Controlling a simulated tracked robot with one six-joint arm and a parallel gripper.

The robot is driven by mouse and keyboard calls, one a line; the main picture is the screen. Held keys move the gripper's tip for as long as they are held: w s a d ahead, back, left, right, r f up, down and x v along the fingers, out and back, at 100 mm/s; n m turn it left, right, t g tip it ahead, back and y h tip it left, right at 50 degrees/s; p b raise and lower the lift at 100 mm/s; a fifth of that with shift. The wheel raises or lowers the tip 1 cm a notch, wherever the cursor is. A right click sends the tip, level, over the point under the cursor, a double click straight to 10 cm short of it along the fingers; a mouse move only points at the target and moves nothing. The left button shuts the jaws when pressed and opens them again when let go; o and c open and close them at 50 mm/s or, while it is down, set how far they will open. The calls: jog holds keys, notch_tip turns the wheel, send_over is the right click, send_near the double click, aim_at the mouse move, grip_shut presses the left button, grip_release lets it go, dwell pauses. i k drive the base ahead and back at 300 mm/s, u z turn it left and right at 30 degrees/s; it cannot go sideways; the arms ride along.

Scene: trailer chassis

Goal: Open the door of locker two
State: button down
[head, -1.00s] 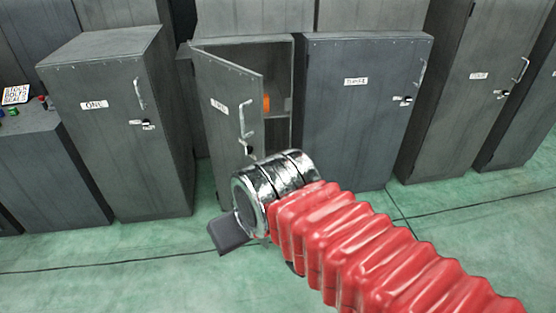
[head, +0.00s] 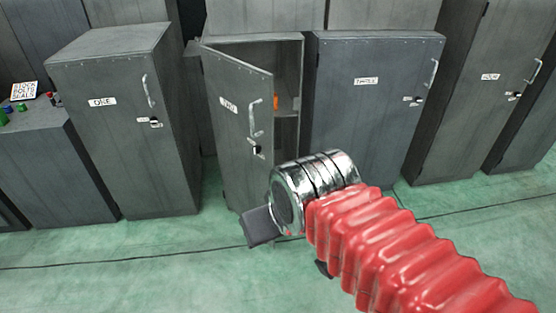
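Locker two (head: 290,62) is a dark grey metal cabinet between lockers one and three. Its door (head: 240,120) stands partly open, swung out toward me and to the left, with a white label, a silver handle (head: 254,118) and a dark latch below it. An orange item (head: 276,101) shows inside by a shelf. My gripper (head: 258,228) is at the end of the red-sleeved arm, in front of and below the door in the picture.
Locker one (head: 120,130) stands left, close to the open door. Locker three (head: 365,100) and another locker (head: 475,90) stand right. A low cabinet (head: 55,165) with a stock sign (head: 25,91) and small items is far left. The green floor (head: 130,265) in front is clear.

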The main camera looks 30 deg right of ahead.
aim_at(240, 94)
jog(key=u, duration=0.05)
jog(key=i, duration=1)
jog(key=z, duration=0.05)
